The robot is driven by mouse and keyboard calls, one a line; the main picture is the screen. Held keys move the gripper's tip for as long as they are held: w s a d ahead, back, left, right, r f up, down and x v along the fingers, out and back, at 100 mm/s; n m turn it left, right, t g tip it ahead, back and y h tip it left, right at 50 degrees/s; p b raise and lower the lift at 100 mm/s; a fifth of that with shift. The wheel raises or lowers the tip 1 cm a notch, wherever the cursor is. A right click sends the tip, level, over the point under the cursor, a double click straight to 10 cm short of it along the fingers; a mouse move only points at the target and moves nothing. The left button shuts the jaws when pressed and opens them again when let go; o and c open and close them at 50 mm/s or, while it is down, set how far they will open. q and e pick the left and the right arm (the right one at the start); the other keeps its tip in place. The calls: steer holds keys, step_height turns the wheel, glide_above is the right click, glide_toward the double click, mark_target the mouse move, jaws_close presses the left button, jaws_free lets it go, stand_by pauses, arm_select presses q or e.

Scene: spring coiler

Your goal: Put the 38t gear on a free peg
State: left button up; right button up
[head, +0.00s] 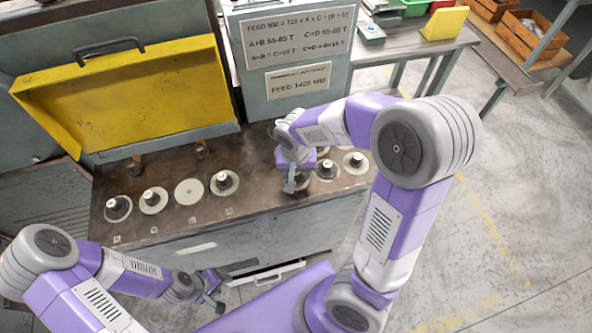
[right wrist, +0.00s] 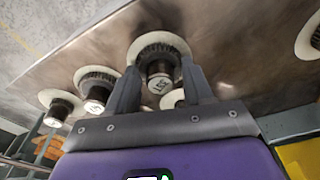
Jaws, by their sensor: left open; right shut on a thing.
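My right gripper (head: 292,185) is at the bench top in the head view. In the right wrist view its two fingers (right wrist: 160,85) are shut on a dark gear with a pale grey hub (right wrist: 159,84). The hub carries a mark that I cannot read surely, so I cannot tell whether this is the 38t gear. A pale disc (right wrist: 158,40) shows behind the held gear; whether they touch is unclear. In the head view a pale disc (head: 189,191) in the row carries no gear. My left gripper (head: 213,291) is open and empty, low in front of the bench.
Other dark gears sit on pale discs to the left (head: 118,207) and right (head: 327,169) along the bench (head: 262,190). A raised yellow cover (head: 150,95) stands behind the left part. A grey cabinet with feed signs (head: 297,86) stands behind the right part.

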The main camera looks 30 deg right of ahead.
steer(key=o, duration=1.3)
steer(key=shift+o, duration=0.2)
steer(key=r+p, duration=0.1)
steer(key=r, duration=0.1)
steer(key=r+p, duration=0.1)
steer(key=r, duration=0.2)
steer(key=r+p, duration=0.1)
steer(key=r, duration=0.2)
steer(key=shift+s+a, duration=0.25)
steer(key=shift+s, duration=0.15)
step_height(320, 180, up, 12)
steer(key=p, duration=1.1)
steer(key=shift+r, duration=0.25)
